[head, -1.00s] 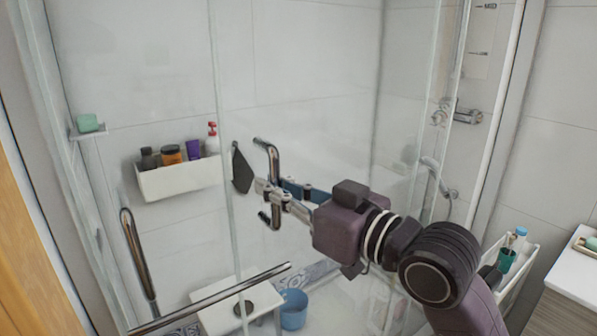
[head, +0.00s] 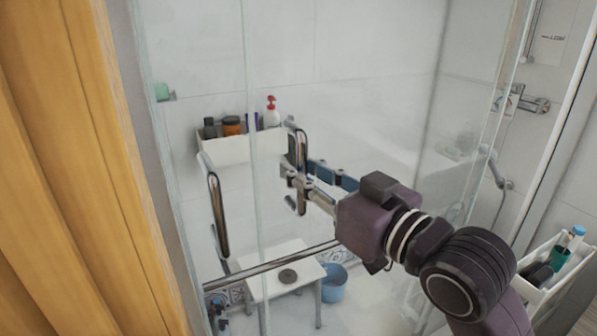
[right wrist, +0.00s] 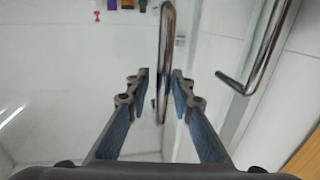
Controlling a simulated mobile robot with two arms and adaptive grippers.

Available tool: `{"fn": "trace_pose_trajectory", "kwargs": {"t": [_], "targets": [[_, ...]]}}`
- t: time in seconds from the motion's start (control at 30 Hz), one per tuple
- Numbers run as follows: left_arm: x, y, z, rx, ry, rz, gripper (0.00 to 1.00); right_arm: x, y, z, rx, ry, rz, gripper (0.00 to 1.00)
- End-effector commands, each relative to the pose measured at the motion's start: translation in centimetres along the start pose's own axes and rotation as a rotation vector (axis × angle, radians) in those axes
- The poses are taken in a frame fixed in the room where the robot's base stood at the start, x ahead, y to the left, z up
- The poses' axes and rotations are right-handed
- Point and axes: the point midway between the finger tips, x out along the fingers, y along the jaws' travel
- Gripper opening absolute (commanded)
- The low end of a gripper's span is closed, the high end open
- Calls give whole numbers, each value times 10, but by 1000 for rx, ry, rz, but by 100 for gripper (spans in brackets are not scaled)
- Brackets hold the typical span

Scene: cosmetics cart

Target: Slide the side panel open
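The clear glass side panel (head: 380,130) of the shower carries a chrome bar handle (head: 299,160). My right gripper (head: 301,180) reaches in from the right at this handle. In the right wrist view, the gripper (right wrist: 161,85) has its fingers apart, one on each side of the upright handle bar (right wrist: 165,60). Gaps show between bar and fingers, so it is not clamped. A second chrome handle (head: 218,212) stands to the left; it also shows in the right wrist view (right wrist: 258,55). My left gripper is not in view.
An orange-brown panel or curtain (head: 70,180) fills the left side. Behind the glass are a white shelf (head: 232,151) with bottles, a white stool (head: 270,270) and a blue bucket (head: 333,285). A white rack (head: 548,285) stands at right.

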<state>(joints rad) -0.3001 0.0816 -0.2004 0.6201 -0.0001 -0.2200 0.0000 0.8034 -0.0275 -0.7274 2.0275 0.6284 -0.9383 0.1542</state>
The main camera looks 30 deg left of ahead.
Motion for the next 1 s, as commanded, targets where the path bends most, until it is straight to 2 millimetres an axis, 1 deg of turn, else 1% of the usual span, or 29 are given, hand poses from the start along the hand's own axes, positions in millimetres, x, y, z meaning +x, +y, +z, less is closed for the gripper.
{"fn": "trace_pose_trajectory", "kwargs": {"t": [0.3,0.43,0.57,0.8,0.9,1.0], "targets": [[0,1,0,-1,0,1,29,0,-1,1,1,-3,-2,29],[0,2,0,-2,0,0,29,-8,0,1,1,-3,-2,29],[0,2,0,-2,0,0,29,-29,1,1,-2,-3,-1,29],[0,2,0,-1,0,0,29,-82,2,1,-2,-4,-2,29],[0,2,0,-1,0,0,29,-98,2,2,0,-4,-2,29],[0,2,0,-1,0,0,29,-110,3,1,1,-3,-3,29]]}}
